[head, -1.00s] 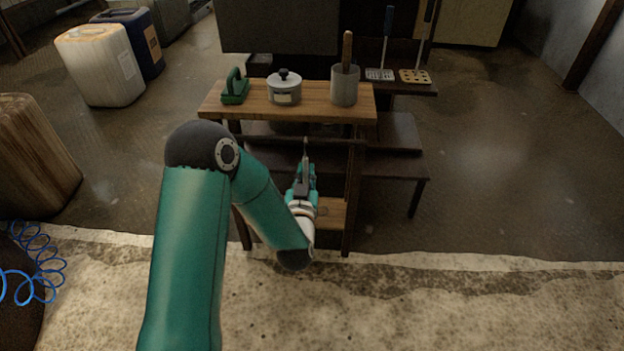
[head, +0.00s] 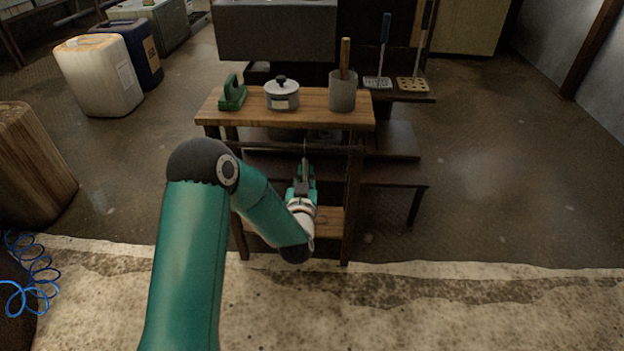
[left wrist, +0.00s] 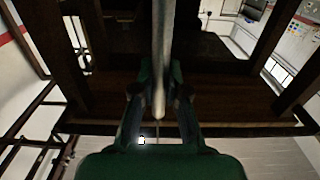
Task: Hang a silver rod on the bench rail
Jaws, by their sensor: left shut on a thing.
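My left gripper (head: 304,176) reaches into the open front of the small wooden bench (head: 215,118), below its top. It is shut on the silver rod, a slim grey bar. In the left wrist view the rod (left wrist: 161,60) runs from the top edge down between the two fingers (left wrist: 160,98). In the head view only a thin grey tip of the rod (head: 305,150) shows above the gripper, close to the dark bench rail (head: 335,148) under the bench top. I cannot tell whether rod and rail touch. My right gripper is not in view.
Two long-handled slotted tools (head: 378,82) are behind at right. Floor is clear at right.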

